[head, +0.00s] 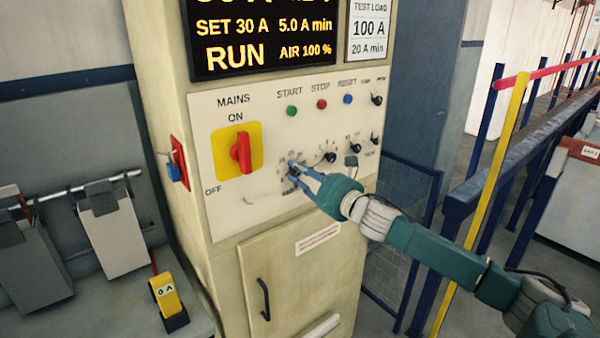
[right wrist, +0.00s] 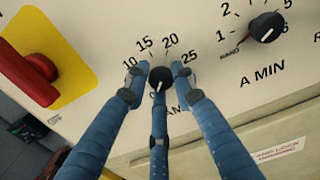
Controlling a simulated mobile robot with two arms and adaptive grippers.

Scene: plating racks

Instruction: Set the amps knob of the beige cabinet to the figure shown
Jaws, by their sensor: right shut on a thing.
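The beige cabinet (head: 228,268) stands in the middle of the head view. Its display (head: 262,40) reads SET 30 A, 5.0 A min, RUN and AIR 100 %. A placard (head: 367,30) beside it reads TEST LOAD, 100 A, 20 A min. My right gripper (head: 294,176) is at the amps knob, its three blue fingers around it. In the right wrist view the black amps knob (right wrist: 160,76) sits between the fingertips (right wrist: 158,92), with 10, 15, 20 and 25 visible around it. Fingers hide the lower part of the scale. The left gripper is not in view.
A red MAINS switch (head: 241,153) on a yellow plate is left of the amps knob. The A MIN knob (right wrist: 267,27) is close on the right. START, STOP and RESET buttons (head: 322,104) are above. A blue railing (head: 470,190) stands at right.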

